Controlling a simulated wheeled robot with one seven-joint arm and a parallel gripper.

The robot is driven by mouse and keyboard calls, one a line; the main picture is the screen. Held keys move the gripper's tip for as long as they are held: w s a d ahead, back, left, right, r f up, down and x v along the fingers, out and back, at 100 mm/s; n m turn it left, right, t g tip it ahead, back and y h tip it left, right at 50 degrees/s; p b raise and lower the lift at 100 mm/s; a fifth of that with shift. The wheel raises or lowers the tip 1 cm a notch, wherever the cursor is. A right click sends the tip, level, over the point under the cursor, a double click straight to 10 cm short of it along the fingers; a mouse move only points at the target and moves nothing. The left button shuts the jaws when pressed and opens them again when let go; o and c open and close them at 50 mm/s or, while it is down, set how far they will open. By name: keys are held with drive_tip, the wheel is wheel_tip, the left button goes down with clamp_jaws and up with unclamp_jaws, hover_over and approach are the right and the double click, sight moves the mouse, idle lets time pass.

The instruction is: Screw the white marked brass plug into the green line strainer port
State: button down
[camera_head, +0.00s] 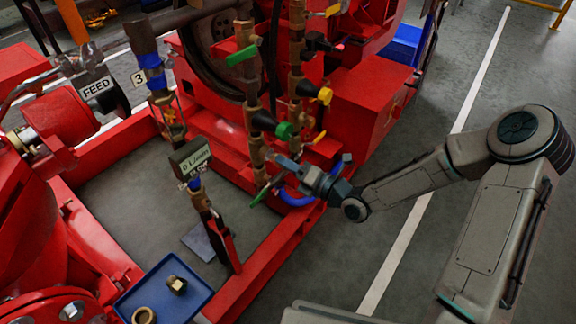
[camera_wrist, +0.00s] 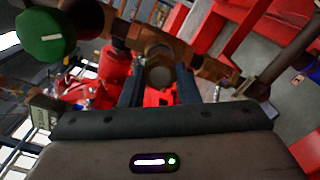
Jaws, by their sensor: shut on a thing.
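My gripper (camera_head: 283,165) reaches in from the right to the brass line with green lever handles (camera_head: 242,56). In the wrist view its two dark fingers (camera_wrist: 160,92) are shut on a dark brass round part, the plug (camera_wrist: 158,76). The plug is in line with the brass strainer port (camera_wrist: 157,50) and appears to be at its mouth. I cannot tell whether the threads are engaged. No white mark shows on the plug; the fingers hide its sides. In the head view the fingers hide the plug.
A green round cap (camera_head: 284,131) sits just above my gripper and at the upper left in the wrist view (camera_wrist: 45,35). A neighbouring line carries a yellow cap (camera_head: 324,96). A blue tray (camera_head: 196,300) with loose brass fittings lies lower left.

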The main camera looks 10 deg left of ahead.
drive_tip(key=shift+b+x, duration=0.55)
drive_tip(key=shift+x, duration=0.7)
drive_tip(key=shift+b, duration=0.45)
idle(0.7)
drive_tip(key=m, duration=0.4)
drive_tip(key=shift+m, duration=0.3)
drive_tip(key=m, duration=0.4)
drive_tip(key=shift+m, duration=0.4)
drive_tip(key=m, duration=0.3)
drive_tip(key=shift+m, duration=0.3)
drive_tip(key=m, duration=0.3)
drive_tip(key=shift+m, duration=0.3)
drive_tip(key=m, duration=0.3)
drive_tip(key=shift+m, duration=0.4)
drive_tip(key=m, duration=0.3)
drive_tip(key=shift+m, duration=0.3)
